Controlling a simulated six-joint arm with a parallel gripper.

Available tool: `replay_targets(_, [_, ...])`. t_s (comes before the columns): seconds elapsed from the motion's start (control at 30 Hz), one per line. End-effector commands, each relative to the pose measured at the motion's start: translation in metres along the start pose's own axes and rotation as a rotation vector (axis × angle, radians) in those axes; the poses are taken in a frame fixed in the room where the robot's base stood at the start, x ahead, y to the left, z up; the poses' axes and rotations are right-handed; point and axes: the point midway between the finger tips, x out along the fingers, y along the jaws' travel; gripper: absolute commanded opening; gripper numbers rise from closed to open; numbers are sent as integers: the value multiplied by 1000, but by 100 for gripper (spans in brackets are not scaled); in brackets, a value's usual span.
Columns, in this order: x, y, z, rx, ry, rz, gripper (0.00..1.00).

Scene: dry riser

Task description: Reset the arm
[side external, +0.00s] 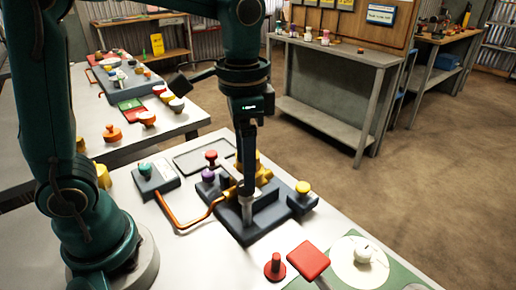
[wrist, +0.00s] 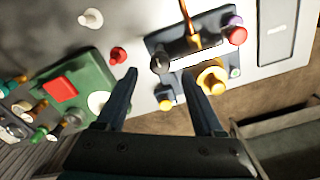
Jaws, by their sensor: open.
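My gripper (side external: 246,217) reaches down over the dark blue-grey block fixture (side external: 268,222) on the white table in the side view. In the wrist view my gripper (wrist: 165,80) has its two dark fingers spread apart, with nothing seen between them but table and fixture edge. The fixture (wrist: 159,41) lies beyond the fingertips there, with a yellow part (wrist: 212,78) by the right finger. An orange curved tube (side external: 185,222) runs to the fixture. Whether the fingertips touch the fixture cannot be told.
A teal-knobbed box (side external: 156,178), a red knob (side external: 275,267), a red square piece (side external: 308,260) and a green board (side external: 400,277) with a white disc surround the fixture. A purple knob (side external: 208,176) and yellow knob (side external: 303,188) stand close to my gripper. Open floor lies right.

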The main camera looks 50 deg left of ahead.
Motion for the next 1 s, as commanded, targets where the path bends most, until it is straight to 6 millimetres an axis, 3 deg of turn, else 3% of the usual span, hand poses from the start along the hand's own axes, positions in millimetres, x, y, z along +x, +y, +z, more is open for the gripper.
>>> replay_targets(0.13, [-12,0,0,0,3,-1,70])
replay_targets(0.6, [-24,-2,1,-11,35,-12,70])
replay_targets(0.8, [-43,-1,28,-65,143,-52,70])
replay_targets(1.0, [-43,4,60,-193,291,-98,70])
